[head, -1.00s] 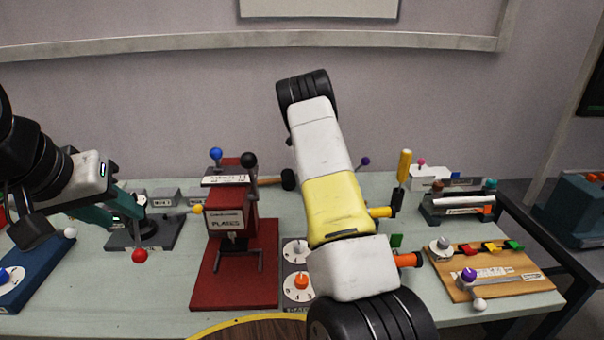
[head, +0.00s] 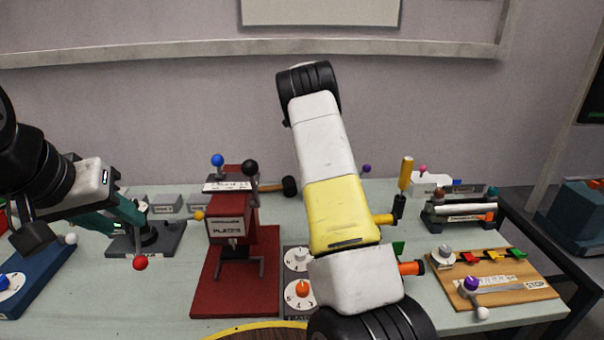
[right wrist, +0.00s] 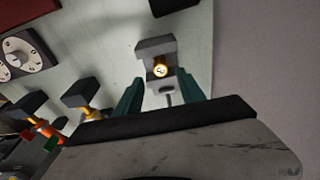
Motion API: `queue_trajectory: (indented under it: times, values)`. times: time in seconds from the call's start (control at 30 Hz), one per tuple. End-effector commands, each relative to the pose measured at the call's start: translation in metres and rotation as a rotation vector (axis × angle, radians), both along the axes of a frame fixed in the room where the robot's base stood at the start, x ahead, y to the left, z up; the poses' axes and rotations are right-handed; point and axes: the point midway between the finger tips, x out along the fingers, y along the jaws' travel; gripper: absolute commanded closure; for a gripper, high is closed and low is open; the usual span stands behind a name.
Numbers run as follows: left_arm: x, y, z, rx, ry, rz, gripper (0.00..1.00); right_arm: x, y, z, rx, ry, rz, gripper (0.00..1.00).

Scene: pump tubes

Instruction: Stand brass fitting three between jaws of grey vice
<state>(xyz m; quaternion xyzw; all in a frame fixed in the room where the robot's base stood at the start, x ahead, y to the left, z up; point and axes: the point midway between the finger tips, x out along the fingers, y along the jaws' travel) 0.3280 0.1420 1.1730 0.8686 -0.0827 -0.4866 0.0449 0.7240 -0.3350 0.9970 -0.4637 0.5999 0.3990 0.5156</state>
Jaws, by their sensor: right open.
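In the right wrist view a grey vice (right wrist: 145,48) stands on the pale bench, with a brass fitting (right wrist: 160,71) showing end-on between its jaws. A mark on the fitting's top is too small to read surely. My right gripper (right wrist: 160,90) is open, its teal fingers apart on either side of the fitting and nearer the camera; whether they touch it I cannot tell. In the head view my own right arm hides the vice, the fitting and the right gripper. My left gripper (head: 122,212) is at the left, by a dark stand; its fingers are unclear.
A red press (head: 230,230) stands mid-bench, with a dial panel (head: 297,275) beside it. A wooden board with coloured switches (head: 535,272) lies at the right.

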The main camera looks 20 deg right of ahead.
Motion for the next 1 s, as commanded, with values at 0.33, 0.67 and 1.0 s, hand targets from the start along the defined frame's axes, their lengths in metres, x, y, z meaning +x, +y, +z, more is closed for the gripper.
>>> queue_trajectory:
  times: [0.33, 0.67, 1.0]
  values:
    - [0.0, 0.0, 0.0, 0.0, 0.0, 0.0, 0.64, -0.005, 0.006, 0.042, 0.02, -0.013, 0.035, 0.53]
    - [0.0, 0.0, 0.0, 0.0, 0.0, 0.0, 0.64, -0.083, 0.043, 0.137, 0.153, -0.149, 0.444, 0.53]
    - [0.0, 0.0, 0.0, 0.0, 0.0, 0.0, 0.64, -0.208, 0.112, 0.203, 0.137, -0.331, 1.025, 0.53]
